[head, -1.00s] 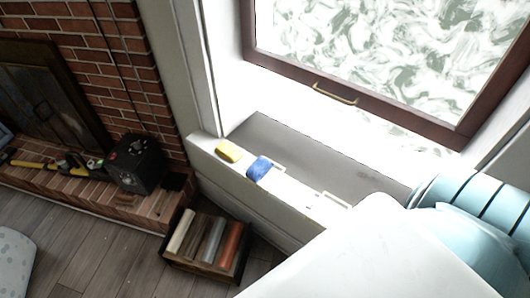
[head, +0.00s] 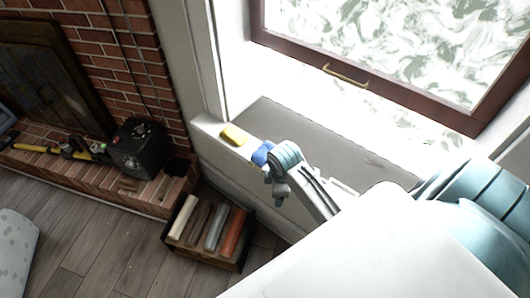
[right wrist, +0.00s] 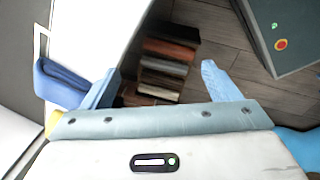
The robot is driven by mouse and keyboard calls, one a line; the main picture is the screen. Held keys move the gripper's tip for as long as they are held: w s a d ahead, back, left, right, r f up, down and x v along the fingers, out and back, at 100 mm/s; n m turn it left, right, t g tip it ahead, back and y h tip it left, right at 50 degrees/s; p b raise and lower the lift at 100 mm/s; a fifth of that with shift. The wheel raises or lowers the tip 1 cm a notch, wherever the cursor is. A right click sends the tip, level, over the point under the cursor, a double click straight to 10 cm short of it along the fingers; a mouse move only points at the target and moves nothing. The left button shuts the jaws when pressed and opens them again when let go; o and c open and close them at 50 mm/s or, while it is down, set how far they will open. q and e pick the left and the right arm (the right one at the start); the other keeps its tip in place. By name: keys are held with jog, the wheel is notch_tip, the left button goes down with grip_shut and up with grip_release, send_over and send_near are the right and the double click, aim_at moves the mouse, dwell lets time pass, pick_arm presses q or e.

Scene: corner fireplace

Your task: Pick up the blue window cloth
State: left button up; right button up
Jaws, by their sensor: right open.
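The blue window cloth (head: 262,153) lies on the white window ledge, partly hidden by my right gripper (head: 277,193) in the head view. In the right wrist view the cloth (right wrist: 62,84) is folded and lies left of the gripper, just outside its left finger. The right gripper (right wrist: 160,75) is open, with nothing between its fingers. My left gripper is in neither view now.
A yellow sponge (head: 234,135) lies left of the cloth on the window ledge (head: 207,126). Below the ledge, a wooden crate (head: 206,258) with several rolls stands on the floor. A black box (head: 138,148) is on the brick hearth at left.

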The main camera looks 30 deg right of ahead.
aim_at(265, 149)
jog(key=w+d+r+n+b, duration=0.1)
jog(key=w+d+r+n, duration=0.1)
jog(key=w, duration=0.3)
jog(key=w+d+r+n+g+b, duration=0.1)
jog(key=w+d+r+n, duration=0.1)
jog(key=w+n, duration=0.3)
jog(key=w+d+r+n+b, duration=0.1)
jog(key=w+r+n, duration=0.1)
jog(key=w, duration=0.3)
jog(key=shift+w+d+n+g+y, duration=0.3)
jog(key=shift+d+n, duration=0.1)
jog(key=shift+n, duration=0.3)
jog(key=shift+f, duration=0.95)
notch_tip(265, 149, down, 4)
jog(key=shift+a+f+p, duration=0.15)
jog(key=shift+f+p, duration=0.05)
jog(key=shift+p, duration=0.55)
jog(key=shift+f, duration=0.5)
jog(key=c, duration=1.1)
jog(key=shift+c, duration=0.2)
jog(key=shift+r, duration=0.1)
